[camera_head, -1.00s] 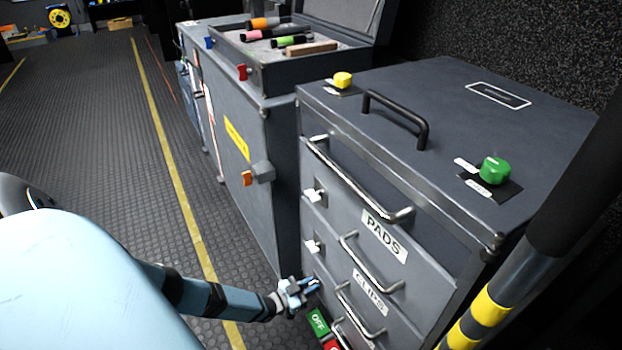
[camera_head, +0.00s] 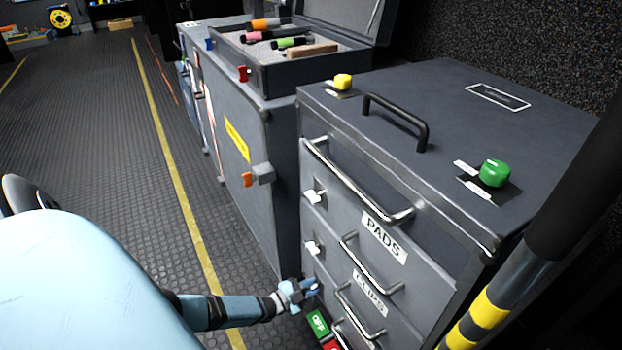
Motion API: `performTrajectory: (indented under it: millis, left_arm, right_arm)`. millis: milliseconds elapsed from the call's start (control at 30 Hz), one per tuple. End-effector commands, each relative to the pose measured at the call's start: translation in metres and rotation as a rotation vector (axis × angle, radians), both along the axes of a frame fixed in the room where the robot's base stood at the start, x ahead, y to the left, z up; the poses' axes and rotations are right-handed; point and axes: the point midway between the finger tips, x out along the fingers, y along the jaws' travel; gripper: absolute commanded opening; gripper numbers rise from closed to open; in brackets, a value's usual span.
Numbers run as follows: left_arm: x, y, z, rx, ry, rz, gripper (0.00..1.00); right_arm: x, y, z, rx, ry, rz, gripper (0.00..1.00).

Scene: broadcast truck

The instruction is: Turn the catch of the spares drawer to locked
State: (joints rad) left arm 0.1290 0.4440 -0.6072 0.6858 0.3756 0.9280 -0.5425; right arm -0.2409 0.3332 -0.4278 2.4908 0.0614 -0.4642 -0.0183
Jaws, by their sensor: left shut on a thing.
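My left gripper (camera_head: 309,289) reaches in from the left to the left front edge of the grey drawer cabinet (camera_head: 455,235). It is shut on a small part there, at the height of the third drawer, below two white catches in the same column. That part is mostly hidden by the fingers; by its place it looks like a third catch. The upper catch (camera_head: 314,197) sits beside the PADS drawer (camera_head: 384,236). The lower catch (camera_head: 312,248) sits beside the CLIPS drawer (camera_head: 370,291). No spares label is readable. My right gripper is not in view.
Metal bar handles (camera_head: 350,185) stick out from the drawer fronts. A yellow-black striped pole (camera_head: 490,312) stands at the right. The ribbed floor (camera_head: 90,170) at left is clear.

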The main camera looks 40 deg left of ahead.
Motion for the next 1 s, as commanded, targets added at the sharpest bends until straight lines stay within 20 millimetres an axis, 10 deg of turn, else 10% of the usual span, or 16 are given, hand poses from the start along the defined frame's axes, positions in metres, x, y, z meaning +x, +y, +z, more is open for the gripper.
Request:
performTrajectory:
  millis: [1000]
  left_arm:
    - [0.0004, 0.0007, 0.0013, 0.743, -0.215, 0.001, 0.0]
  right_arm:
    - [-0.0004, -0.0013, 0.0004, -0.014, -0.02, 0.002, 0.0]
